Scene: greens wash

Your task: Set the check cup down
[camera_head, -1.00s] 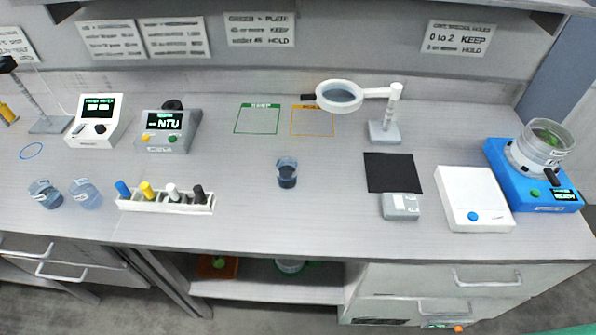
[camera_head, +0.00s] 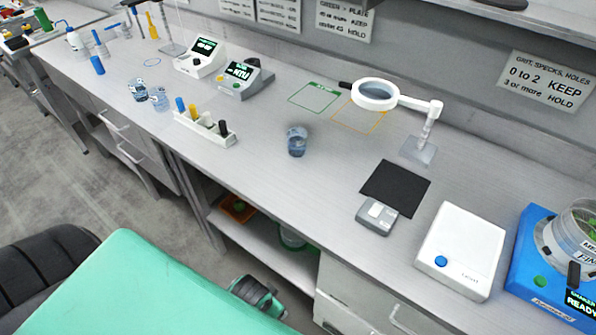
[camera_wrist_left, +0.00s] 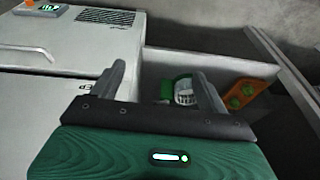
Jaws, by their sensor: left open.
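A small clear cup with dark bluish liquid (camera_head: 297,141) stands upright alone on the bench, in front of the green and orange outlined squares. Two similar cups, one (camera_head: 137,90) and another (camera_head: 160,98), stand further left. I cannot tell by a label which is the check cup. My left gripper (camera_wrist_left: 163,82) is open in the left wrist view, with nothing between its fingers. It faces the cabinet and lower shelf, apart from any cup. Part of my green arm shows at the bottom of the head view.
A vial rack (camera_head: 205,128) stands left of the middle cup. A magnifier (camera_head: 376,95) on a stand, a black mat (camera_head: 396,187), a grey box (camera_head: 377,216), a white device (camera_head: 461,250) and a blue device (camera_head: 545,262) lie to the right. Bench around the middle cup is clear.

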